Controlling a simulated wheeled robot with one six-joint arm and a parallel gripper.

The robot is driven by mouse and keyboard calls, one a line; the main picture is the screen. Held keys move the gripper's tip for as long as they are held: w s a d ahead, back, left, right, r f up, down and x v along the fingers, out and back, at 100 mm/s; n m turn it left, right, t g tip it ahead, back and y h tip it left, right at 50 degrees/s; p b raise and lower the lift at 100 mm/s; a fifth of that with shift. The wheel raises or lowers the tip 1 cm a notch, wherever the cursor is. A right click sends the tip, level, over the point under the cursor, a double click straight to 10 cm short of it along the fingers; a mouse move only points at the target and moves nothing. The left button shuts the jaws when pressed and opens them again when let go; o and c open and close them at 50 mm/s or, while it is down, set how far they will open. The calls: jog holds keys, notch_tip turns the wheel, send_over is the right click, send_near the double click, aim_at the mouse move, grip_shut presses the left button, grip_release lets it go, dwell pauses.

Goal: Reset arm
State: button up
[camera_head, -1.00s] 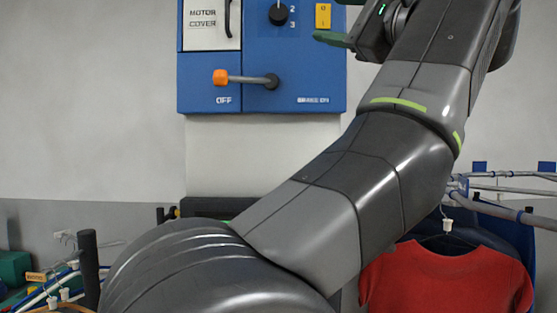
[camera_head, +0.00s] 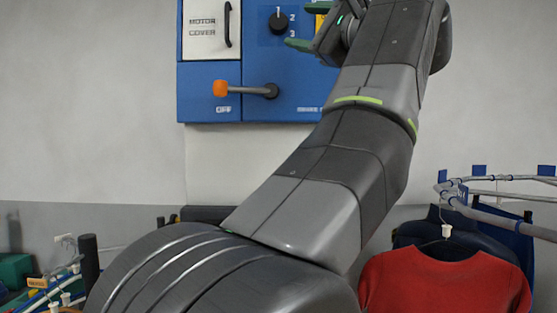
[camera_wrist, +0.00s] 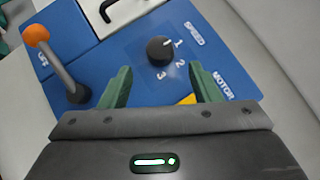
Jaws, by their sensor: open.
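My gripper (camera_head: 308,26) is raised in front of the upper right of the blue control panel (camera_head: 260,103). In the wrist view my gripper (camera_wrist: 160,85) shows its two green fingers spread apart, with nothing between them. Beyond them is the black speed knob (camera_wrist: 160,51), marked 1, 2 and 3; it also shows in the head view (camera_head: 278,22). The lever with the orange end (camera_head: 220,88) points left beside the OFF label; in the wrist view its orange end (camera_wrist: 36,36) is at the upper left. My arm hides the panel's right part.
A white motor cover (camera_head: 211,27) with a black handle is at the panel's upper left. A red garment (camera_head: 445,283) hangs from a rail (camera_head: 510,218) at the lower right, near my arm. The wall left of the panel is bare.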

aim_at(283, 28)
jog(key=p+x, duration=0.2)
jog(key=x, duration=0.3)
jog(key=shift+a+r, duration=0.15)
jog(key=shift+r, duration=0.05)
jog(key=shift+w+a+f, duration=0.15)
jog(key=shift+w+a, duration=0.05)
jog(key=shift+f+m+t+b, duration=0.35)
jog(key=shift+m+b, duration=0.25)
jog(key=shift+b, duration=0.2)
jog(key=m+t+b, duration=0.1)
jog(key=m+t, duration=0.1)
jog(key=m, duration=0.1)
jog(key=shift+a+h, duration=0.1)
jog(key=shift+h, duration=0.2)
jog(key=shift+a+m+t+h+b, duration=0.15)
jog(key=shift+m+t+h, duration=1.25)
jog(key=shift+m, duration=0.75)
jog(key=shift+a+m+t+h+b, duration=0.15)
jog(key=shift+m+t+h, duration=1.2)
jog(key=shift+m, duration=0.8)
